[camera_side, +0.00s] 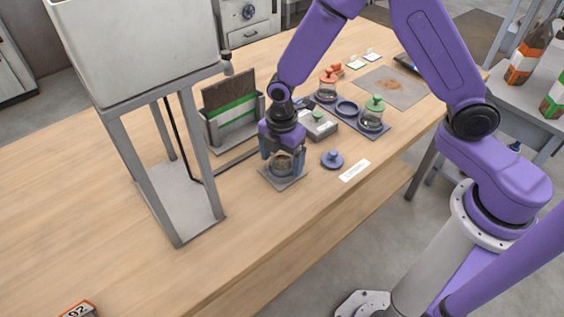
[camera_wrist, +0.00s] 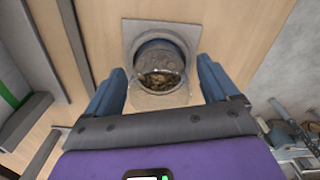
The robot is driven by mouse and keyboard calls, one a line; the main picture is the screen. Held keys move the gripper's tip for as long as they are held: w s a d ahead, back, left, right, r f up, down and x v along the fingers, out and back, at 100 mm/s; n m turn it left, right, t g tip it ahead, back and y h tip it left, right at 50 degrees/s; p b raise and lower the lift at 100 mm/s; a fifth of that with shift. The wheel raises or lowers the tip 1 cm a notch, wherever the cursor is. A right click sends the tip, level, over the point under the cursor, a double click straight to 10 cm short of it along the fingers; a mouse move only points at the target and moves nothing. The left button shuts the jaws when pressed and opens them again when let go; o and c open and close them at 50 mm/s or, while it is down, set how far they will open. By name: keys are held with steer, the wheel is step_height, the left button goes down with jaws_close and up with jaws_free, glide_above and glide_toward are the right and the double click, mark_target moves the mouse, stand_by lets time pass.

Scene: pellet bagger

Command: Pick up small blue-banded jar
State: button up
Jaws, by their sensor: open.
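The small blue-banded jar (camera_side: 281,165) is a clear jar with brown pellets inside, standing upright on a square grey plate (camera_side: 284,181) on the table. In the wrist view the jar (camera_wrist: 160,75) sits between the two blue-grey fingers, its open mouth facing the camera. My gripper (camera_side: 282,160) is open and low over the jar, with one finger on each side. In the wrist view my gripper (camera_wrist: 162,82) shows gaps between the fingers and the jar. A blue lid (camera_side: 332,159) with a knob lies on the table to the right.
A tray (camera_side: 376,133) holds a red-lidded jar (camera_side: 327,88), a green-lidded jar (camera_side: 373,114) and an empty ring. A grey box (camera_side: 319,126) stands behind my gripper. A hopper stand (camera_side: 121,150) and a bag rack (camera_side: 236,128) stand left.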

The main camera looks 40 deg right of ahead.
steer(key=c, duration=1.3)
